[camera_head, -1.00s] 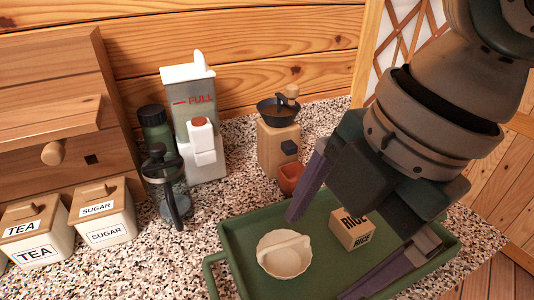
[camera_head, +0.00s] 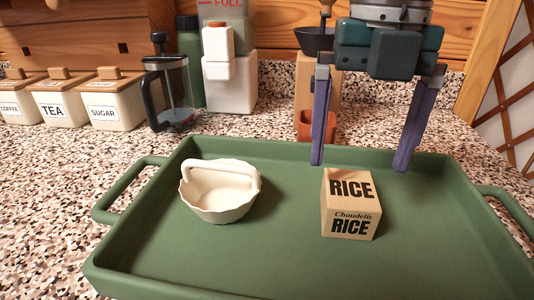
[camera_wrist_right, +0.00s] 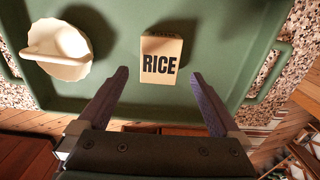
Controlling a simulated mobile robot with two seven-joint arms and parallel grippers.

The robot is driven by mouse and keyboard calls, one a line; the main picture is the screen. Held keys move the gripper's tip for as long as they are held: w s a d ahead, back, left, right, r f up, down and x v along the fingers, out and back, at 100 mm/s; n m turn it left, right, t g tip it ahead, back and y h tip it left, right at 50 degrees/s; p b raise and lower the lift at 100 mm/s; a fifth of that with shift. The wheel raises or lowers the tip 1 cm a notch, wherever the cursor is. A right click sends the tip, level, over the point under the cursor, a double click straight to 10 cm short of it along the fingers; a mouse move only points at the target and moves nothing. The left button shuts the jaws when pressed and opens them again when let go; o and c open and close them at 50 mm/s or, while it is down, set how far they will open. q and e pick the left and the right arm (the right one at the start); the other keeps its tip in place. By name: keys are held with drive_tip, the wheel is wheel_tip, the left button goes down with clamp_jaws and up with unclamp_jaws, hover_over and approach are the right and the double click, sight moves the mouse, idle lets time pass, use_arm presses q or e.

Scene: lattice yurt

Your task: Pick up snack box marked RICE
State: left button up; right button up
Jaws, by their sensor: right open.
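The snack box marked RICE (camera_head: 349,205) is a small tan box with black lettering, standing in the green tray (camera_head: 280,258). My right gripper (camera_head: 360,166) is open and empty, fingers pointing down, above the far side of the tray and behind the box. In the right wrist view the box (camera_wrist_right: 160,58) lies ahead of the fingertips, between their lines and apart from both. My left gripper is not in view.
A cream scalloped basket with a handle (camera_head: 222,192) stands in the tray, left of the box. Behind the tray are a French press (camera_head: 168,85), a white dispenser (camera_head: 230,80), a grinder with an orange cup (camera_head: 316,125), and labelled canisters (camera_head: 112,100).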

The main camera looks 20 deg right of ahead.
sight(351, 187)
wheel_tip(351, 187, down, 7)
drive_tip(key=shift+w+r+b, duration=0.1)
drive_tip(key=shift+b, duration=0.3)
drive_tip(key=c, duration=1.4)
drive_tip(key=shift+r, duration=0.15)
drive_tip(key=shift+c, duration=0.2)
